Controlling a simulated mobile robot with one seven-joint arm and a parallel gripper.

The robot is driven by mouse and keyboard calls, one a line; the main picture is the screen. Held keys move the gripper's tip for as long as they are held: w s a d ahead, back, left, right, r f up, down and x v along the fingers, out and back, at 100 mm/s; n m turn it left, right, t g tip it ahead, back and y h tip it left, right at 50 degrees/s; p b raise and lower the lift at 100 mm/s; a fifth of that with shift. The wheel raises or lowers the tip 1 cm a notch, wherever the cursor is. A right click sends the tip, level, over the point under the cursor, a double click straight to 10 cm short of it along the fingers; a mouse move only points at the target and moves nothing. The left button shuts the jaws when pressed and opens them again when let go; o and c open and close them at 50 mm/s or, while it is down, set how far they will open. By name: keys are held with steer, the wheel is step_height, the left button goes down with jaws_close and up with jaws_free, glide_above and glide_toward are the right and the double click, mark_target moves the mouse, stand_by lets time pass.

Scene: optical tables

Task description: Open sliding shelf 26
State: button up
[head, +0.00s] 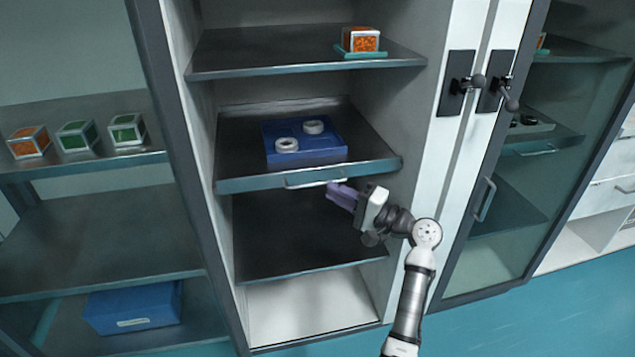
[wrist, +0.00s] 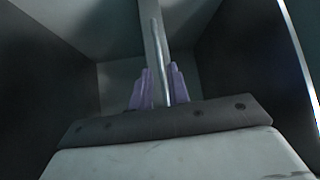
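The sliding shelf (head: 245,183) with a teal front edge is at mid height in the open cabinet. Its silver bar handle (head: 305,183) runs along the front, and no readable number shows. My gripper (head: 335,188), with purple fingers, is at the right end of this handle. In the wrist view the handle bar (wrist: 157,45) passes between the two fingers of my gripper (wrist: 160,80). The fingers look apart, with a gap on the left of the bar; firm contact is not clear. How far the shelf is out cannot be told.
A blue tray (head: 335,150) with two white rings lies on the shelf. Above, a fixed-looking shelf (head: 260,55) holds an orange box (head: 361,40); a bare shelf (head: 290,245) is below. A glass door (head: 510,190) stands open to the right. Left shelves hold small boxes.

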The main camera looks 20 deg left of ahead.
mark_target(317, 184)
steer(key=x, duration=0.5)
steer(key=shift+w+a, duration=0.1)
steer(key=shift+a, duration=0.25)
jaws_close()
